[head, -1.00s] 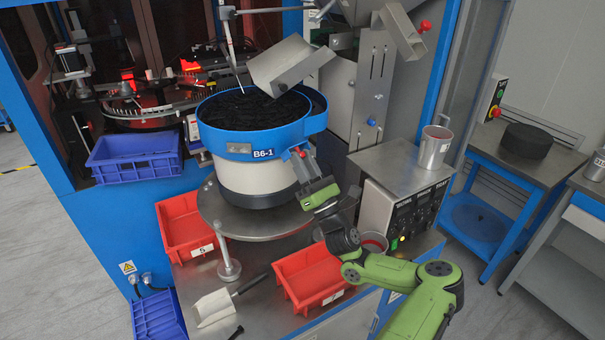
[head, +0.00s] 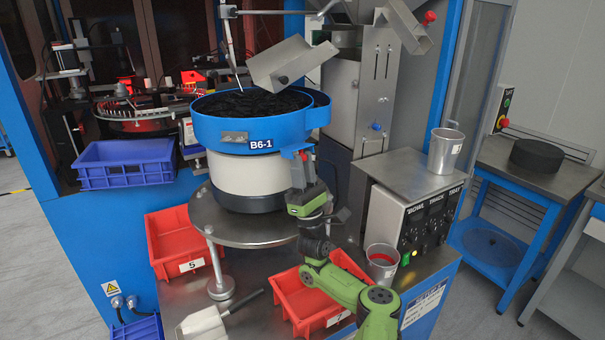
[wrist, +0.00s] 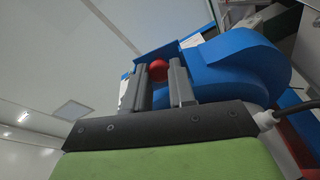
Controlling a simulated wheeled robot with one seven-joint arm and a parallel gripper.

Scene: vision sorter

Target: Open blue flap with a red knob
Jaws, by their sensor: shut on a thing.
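The blue flap (head: 291,152) sits at the right front of the blue rim of the bowl feeder (head: 207,131) marked B6-1. Its red knob (wrist: 158,70) shows in the wrist view between my two grey fingers, with blue plate behind it. My gripper (head: 301,164), with its green body, reaches up to the flap from below right in the head view. The fingers are shut on the knob. In the head view the knob is hidden by the fingers. I cannot tell clearly how far the flap stands open.
A metal chute (head: 292,62) hangs over the bowl of black parts. Red bins (head: 165,243) and (head: 290,305) stand low on the bench. A control box (head: 420,220) with a metal cup (head: 445,150) on top is close to my arm's right. A scoop (head: 203,326) lies in front.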

